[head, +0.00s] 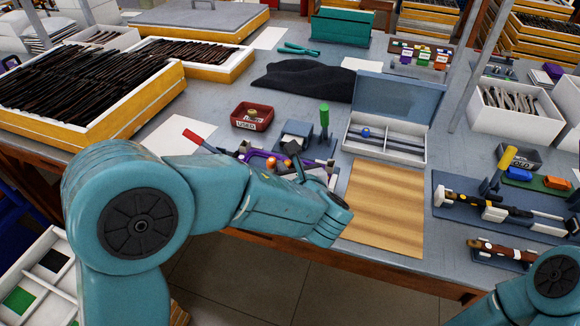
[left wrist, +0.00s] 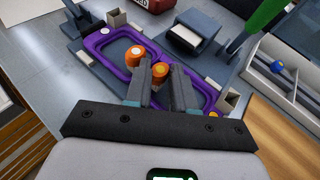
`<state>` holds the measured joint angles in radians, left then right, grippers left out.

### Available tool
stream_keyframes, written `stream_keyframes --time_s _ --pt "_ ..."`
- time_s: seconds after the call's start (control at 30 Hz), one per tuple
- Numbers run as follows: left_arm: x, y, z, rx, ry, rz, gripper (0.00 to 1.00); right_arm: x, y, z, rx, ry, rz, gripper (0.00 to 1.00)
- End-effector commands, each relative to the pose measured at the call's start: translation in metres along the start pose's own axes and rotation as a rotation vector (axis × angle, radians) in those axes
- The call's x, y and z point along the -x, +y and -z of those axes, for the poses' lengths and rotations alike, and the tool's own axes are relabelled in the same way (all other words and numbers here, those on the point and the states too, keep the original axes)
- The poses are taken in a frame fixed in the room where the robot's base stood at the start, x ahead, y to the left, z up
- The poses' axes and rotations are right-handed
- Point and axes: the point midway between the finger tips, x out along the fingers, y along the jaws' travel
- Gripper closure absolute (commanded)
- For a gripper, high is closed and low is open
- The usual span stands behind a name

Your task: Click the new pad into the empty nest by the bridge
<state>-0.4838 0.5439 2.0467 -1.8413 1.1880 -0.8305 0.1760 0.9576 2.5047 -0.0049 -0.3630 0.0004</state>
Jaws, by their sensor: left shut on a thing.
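The purple eyeglass frame (left wrist: 91,43) lies in a grey fixture in the left wrist view, its two rims side by side. It also shows in the head view (head: 258,153), partly behind my left arm. My left gripper (left wrist: 157,80) is over the bridge area, its fingertips shut on a small orange pad (left wrist: 159,70). The nest under the held pad is hidden, and I cannot tell whether the held pad touches the frame. My right gripper is out of view.
A red bin marked USED (head: 252,116) stands behind the fixture. A green-handled upright tool (head: 324,118) and an open case (head: 388,135) are to the right. A wooden board (head: 383,208) lies in front of the case. Trays of dark frames (head: 150,110) fill the left side.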

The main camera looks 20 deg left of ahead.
Motion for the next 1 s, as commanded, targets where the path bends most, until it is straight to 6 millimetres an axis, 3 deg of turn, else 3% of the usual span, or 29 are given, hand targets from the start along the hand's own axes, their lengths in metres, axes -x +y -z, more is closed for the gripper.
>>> stream_keyframes --time_s 0.17,0.2,0.27,0.3,0.6,1.0 --pt "0.0 0.0 0.0 0.0 0.001 0.0 1.0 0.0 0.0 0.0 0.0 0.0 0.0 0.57" --pt "0.0 0.0 0.0 0.0 0.001 0.0 0.7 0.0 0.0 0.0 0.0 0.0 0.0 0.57" --pt "0.0 0.0 0.0 0.0 0.001 0.0 0.5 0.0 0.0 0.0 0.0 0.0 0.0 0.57" --pt "0.0 0.0 0.0 0.0 0.001 0.0 0.46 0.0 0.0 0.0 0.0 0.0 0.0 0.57" --pt "0.002 0.0 0.0 0.0 0.001 0.001 0.46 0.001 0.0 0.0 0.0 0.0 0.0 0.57" --pt "0.028 -0.001 -0.001 0.0 0.001 0.002 0.46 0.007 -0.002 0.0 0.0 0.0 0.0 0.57"
